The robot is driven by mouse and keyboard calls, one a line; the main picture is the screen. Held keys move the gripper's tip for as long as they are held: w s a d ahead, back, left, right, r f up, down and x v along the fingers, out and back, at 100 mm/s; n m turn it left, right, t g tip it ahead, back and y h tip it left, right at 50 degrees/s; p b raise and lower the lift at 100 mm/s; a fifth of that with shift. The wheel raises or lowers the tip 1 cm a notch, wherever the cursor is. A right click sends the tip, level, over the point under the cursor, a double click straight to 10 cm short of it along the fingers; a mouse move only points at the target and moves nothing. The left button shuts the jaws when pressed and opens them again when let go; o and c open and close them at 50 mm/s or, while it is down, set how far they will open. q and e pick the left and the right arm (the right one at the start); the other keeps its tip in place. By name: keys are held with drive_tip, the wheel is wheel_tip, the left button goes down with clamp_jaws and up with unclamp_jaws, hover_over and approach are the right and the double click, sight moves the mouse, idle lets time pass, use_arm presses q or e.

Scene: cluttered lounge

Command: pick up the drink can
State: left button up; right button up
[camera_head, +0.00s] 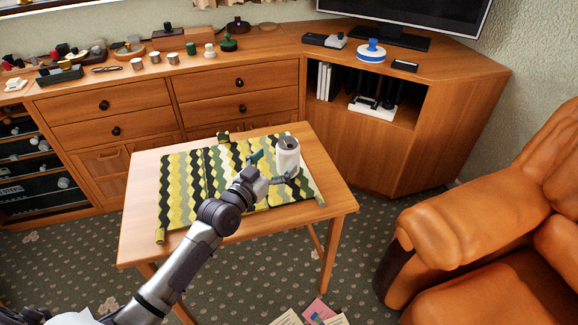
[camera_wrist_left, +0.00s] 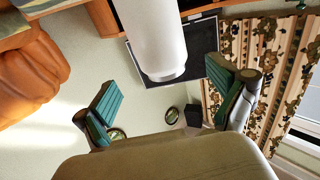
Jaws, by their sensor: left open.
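The drink can (camera_head: 288,155) is a plain white cylinder standing upright on the small wooden table, near the right end of the patterned runner. My left gripper (camera_head: 275,168) is open beside it, on its near left side, with one finger to the left of the can and the other at its lower front. In the left wrist view the can (camera_wrist_left: 168,35) hangs in from the top edge, between and beyond the two spread green-padded fingers of the gripper (camera_wrist_left: 168,82). I cannot tell whether a finger touches it. My right gripper is not in view.
The wooden table (camera_head: 137,221) bears a yellow, black and green zigzag runner (camera_head: 180,195). A sideboard (camera_head: 110,105) with clutter stands behind, an orange armchair (camera_head: 455,220) at right. Papers (camera_head: 318,310) lie on the carpet.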

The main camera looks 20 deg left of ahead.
sight(288, 145)
use_arm(q)
drive_tip(key=b+x, duration=0.1)
drive_tip(key=x, duration=0.4)
drive_tip(key=shift+w+r, duration=0.2)
drive_tip(key=shift+w, duration=0.7)
drive_tip(key=c, duration=1.1)
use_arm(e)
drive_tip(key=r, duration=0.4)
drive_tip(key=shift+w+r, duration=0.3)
use_arm(q)
drive_tip(key=shift+r, duration=0.15)
